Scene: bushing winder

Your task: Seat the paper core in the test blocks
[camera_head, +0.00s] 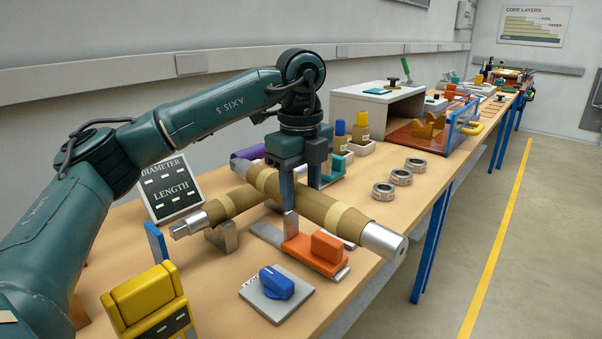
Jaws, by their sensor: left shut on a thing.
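A brown core (312,203) with lighter bands and a metal end (384,241) runs from the back left toward the front right. My left gripper (301,188) is shut on it, its fingers pointing down on either side. A second brown roll (238,202) with a metal tip crosses at the core's left, partly hidden. A grey block (222,237) stands under that roll. A grey upright (290,224) shows below the held core. I cannot tell whether the core touches a block. My right gripper is not in view.
A blue knob on a plate (277,286) and a yellow device (147,304) are in front. A diameter and length display (171,188) stands behind. Three metal rings (401,176) lie to the right, with bare tabletop around them.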

